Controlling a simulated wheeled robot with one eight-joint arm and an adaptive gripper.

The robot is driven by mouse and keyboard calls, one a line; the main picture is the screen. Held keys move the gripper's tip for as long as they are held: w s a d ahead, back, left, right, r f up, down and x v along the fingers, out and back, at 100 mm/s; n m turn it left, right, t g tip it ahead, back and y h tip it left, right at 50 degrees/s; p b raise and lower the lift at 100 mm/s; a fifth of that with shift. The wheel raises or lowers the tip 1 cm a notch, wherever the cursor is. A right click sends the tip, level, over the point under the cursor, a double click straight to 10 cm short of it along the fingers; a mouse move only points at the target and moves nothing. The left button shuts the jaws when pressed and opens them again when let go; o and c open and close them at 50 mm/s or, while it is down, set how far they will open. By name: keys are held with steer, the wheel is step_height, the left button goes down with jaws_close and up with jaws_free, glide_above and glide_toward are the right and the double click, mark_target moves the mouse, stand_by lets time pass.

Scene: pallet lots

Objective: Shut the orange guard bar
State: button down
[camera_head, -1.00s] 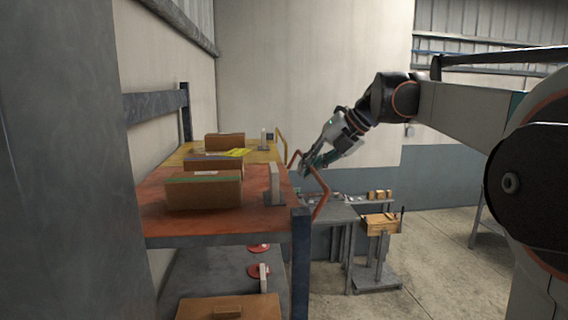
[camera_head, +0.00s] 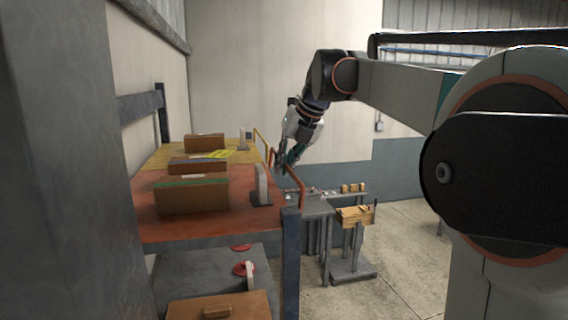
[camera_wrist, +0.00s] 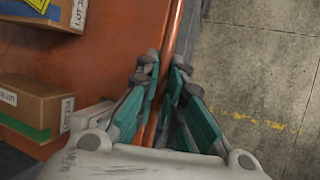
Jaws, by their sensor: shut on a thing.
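The orange guard bar (camera_head: 302,190) stands along the open right edge of the orange shelf deck (camera_head: 235,222). My gripper (camera_head: 283,163) is shut on the bar's upper rail, near its far part. In the wrist view the bar (camera_wrist: 173,30) runs up the middle, between the teal fingers of my gripper (camera_wrist: 165,68). The bar lies close beside the deck edge in that view. The fingers hide part of the rail, and whether its end meets a catch cannot be told.
Cardboard boxes (camera_head: 192,197) and a small upright grey block (camera_head: 262,183) stand on the orange deck. A yellow deck (camera_head: 165,157) with its own yellow bar (camera_head: 260,144) lies beyond. A dark post (camera_head: 290,262) stands at the near corner.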

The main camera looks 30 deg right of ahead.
steer(key=shift+f, duration=0.15)
steer(key=c, duration=2)
jaws_free()
steer(key=shift+o, duration=0.2)
steer(key=v, duration=1.2)
